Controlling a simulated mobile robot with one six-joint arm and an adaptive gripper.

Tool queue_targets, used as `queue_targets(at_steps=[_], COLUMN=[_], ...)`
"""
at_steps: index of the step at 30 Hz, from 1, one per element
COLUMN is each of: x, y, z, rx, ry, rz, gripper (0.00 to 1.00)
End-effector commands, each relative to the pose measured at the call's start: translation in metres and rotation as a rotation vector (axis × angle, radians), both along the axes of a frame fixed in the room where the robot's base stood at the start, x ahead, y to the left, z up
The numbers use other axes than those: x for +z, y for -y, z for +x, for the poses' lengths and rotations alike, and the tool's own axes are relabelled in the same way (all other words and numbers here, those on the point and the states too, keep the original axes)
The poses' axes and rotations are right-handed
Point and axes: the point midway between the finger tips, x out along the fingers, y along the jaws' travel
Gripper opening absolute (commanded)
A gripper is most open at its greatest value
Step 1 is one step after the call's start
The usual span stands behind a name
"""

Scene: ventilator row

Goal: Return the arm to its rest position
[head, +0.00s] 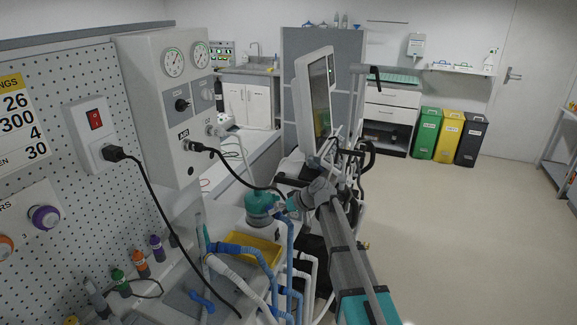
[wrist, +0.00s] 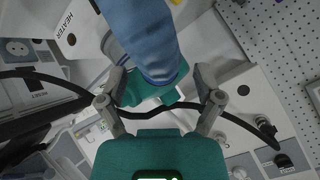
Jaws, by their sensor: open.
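My arm (head: 345,235) reaches from the lower right toward the bench, with my gripper (head: 292,202) at its end beside a teal-topped humidifier chamber (head: 260,203). In the wrist view my gripper (wrist: 160,82) has its two grey fingers spread apart. A blue hose (wrist: 145,40) with a teal part (wrist: 150,90) at its lower end shows between and beyond the fingers. I cannot tell whether the fingers touch it. A white unit marked HEATER (wrist: 72,25) is at the upper left of that view.
A black cable (head: 235,165) runs from the wall gas panel (head: 165,100) toward my gripper. A ventilator screen (head: 315,95) stands close behind the arm. Blue hoses (head: 245,252) and a yellow tray (head: 255,250) are below. The floor (head: 460,230) at right is clear.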

Motion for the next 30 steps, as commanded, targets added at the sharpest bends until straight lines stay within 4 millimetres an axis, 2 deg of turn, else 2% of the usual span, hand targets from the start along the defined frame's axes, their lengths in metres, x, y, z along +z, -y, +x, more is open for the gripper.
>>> queue_targets(at_steps=[5,8,11,18,24,27,30], x=[-0.006,-0.014,-0.024,-0.053,-0.065,-0.067,-0.068], y=[0.012,0.028,0.050,0.131,0.193,0.214,0.227], z=[-0.015,-0.034,-0.061,-0.154,-0.225,-0.248,-0.262], rx=[-0.015,-0.036,-0.072,-0.241,-0.415,-0.483,-0.530], ry=[-0.026,-0.061,-0.114,-0.289,-0.413,-0.451,-0.473], rz=[-0.035,-0.086,-0.158,-0.416,-0.617,-0.688,-0.733], gripper=[0.84,0.84,0.84,0.84,0.84,0.84,0.84])
